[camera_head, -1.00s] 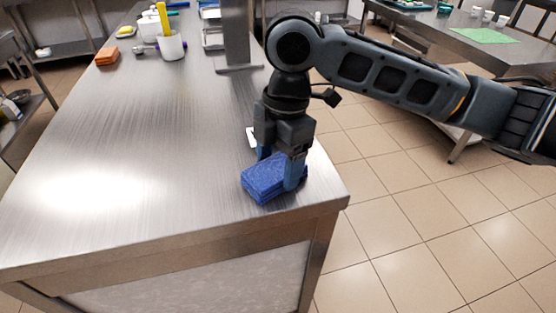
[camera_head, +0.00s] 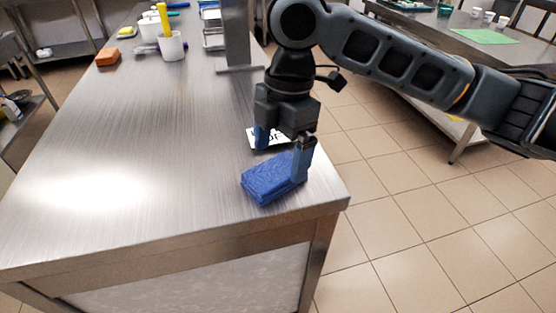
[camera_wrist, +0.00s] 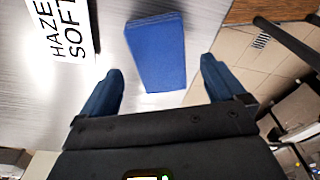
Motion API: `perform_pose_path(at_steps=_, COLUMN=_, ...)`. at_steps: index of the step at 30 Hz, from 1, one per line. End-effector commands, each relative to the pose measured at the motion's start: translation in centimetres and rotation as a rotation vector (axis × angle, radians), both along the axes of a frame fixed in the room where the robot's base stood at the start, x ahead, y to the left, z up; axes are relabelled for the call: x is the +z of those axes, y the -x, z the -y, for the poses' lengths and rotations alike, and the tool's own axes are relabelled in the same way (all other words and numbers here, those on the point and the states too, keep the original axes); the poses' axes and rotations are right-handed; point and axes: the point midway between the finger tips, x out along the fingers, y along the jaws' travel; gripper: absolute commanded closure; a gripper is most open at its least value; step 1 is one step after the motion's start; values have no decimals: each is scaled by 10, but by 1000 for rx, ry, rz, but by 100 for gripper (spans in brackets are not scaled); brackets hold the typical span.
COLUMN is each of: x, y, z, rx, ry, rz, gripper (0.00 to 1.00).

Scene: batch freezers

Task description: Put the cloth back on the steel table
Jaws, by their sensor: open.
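The blue folded cloth (camera_head: 268,181) lies flat on the steel table (camera_head: 130,130), near its front right corner. It also shows in the wrist view (camera_wrist: 157,52), beyond and between my fingertips. My gripper (camera_head: 284,150) is open and empty, pointing down just above and behind the cloth. Its two blue fingers stand apart, one at the cloth's right edge and the other behind it.
A white label card (camera_head: 258,138) with black letters lies behind the cloth, partly hidden by my gripper. A steel post (camera_head: 238,40) stands on the table farther back. An orange sponge (camera_head: 107,57) and white container (camera_head: 172,46) are at the far left. The table's middle is clear.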

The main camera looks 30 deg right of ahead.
Motion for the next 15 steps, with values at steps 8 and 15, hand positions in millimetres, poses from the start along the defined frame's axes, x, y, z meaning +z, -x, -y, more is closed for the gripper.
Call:
perform_pose_path(at_steps=8, x=58, y=-1, z=7, rx=1, ry=1, rz=3, gripper=3)
perform_pose_path(at_steps=15, x=85, y=-1, z=10, rx=1, ry=2, rz=1, gripper=3)
